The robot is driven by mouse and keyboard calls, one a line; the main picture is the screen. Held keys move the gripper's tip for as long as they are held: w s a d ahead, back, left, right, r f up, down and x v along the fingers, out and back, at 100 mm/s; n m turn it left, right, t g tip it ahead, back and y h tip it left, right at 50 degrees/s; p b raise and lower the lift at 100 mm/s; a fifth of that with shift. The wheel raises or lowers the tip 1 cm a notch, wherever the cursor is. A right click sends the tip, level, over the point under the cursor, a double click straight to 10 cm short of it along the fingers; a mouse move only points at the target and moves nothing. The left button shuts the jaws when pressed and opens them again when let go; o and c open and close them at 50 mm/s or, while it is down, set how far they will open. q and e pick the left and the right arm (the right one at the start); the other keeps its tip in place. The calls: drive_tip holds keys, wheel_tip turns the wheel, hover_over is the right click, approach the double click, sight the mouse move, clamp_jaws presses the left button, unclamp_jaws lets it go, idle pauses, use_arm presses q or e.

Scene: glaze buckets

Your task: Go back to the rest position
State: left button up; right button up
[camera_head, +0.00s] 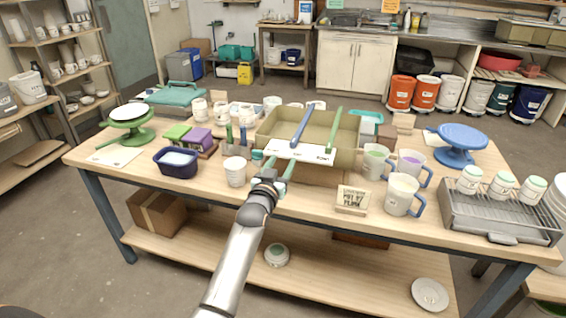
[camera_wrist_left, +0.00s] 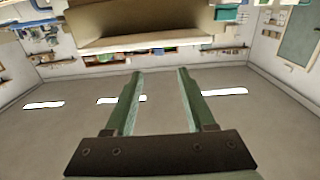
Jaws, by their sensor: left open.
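My left gripper (camera_head: 272,165) is at the front edge of the workbench, just in front of the beige tray (camera_head: 333,165). In the left wrist view its two green fingers (camera_wrist_left: 159,76) are spread apart, with nothing between them. The beige tray's side (camera_wrist_left: 140,42) shows beyond the fingertips in that view. My left arm reaches up from the bottom of the head view. My right gripper does not show.
A white cup (camera_head: 235,171) and a dark blue tub (camera_head: 176,163) stand left of the gripper. A small sign (camera_head: 352,199) and a white mug (camera_head: 401,194) stand to its right. A wire rack (camera_head: 500,222) is at the right end. The floor in front is clear.

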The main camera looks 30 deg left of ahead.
use_arm(q)
drive_tip(key=s+d+f+m+g+h, duration=0.2)
drive_tip(key=s+d+f, duration=0.3)
drive_tip(key=s+f, duration=0.45)
drive_tip(key=s+d+f+m+g+h, duration=0.2)
drive_tip(key=s+d+f, duration=0.2)
drive_tip(key=s+f, duration=0.55)
drive_tip(key=s+d+f+g, duration=0.1)
drive_tip(key=s+d+f, duration=0.2)
drive_tip(key=s, duration=0.2)
drive_tip(key=s+d+f+g+h, duration=0.1)
drive_tip(key=s+d+f+g, duration=0.1)
drive_tip(key=s, duration=0.4)
drive_tip(key=s+d+f+g+h, duration=0.1)
drive_tip(key=s+d+f, duration=0.2)
drive_tip(key=s, duration=0.3)
drive_tip(key=shift+s+d+f+m, duration=0.2)
drive_tip(key=shift+d+f+m, duration=0.1)
drive_tip(key=shift+d+f, duration=0.1)
